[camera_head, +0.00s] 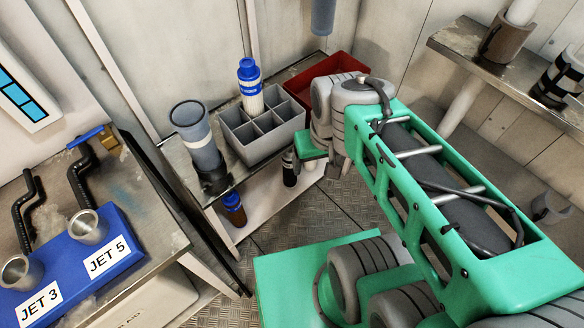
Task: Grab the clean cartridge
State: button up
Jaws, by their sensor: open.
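A white cartridge with a blue cap and blue band (250,88) stands upright in a compartment of the grey divided crate (238,142). It is the only white, clean-looking cartridge that I see in the crate. The crate sits on a metal shelf in the middle of the view. My arm reaches in from the right, and its far end is just right of the crate, apart from the cartridge. My gripper's fingers cannot be made out there; my own arm links cover that area.
A grey cylindrical housing (197,138) stands left of the crate. A red bin (309,79) is behind it at the right. A brown bottle (233,209) is on the lower shelf. A blue block marked JET 3 and JET 5 (70,262) lies on the left bench. A wall shelf (468,57) holds cylinders.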

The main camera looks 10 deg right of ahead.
aim_at(290, 181)
jog(key=u, duration=2.65)
jog(key=k, duration=0.75)
jog(key=z, duration=0.25)
jog(key=i, duration=0.4)
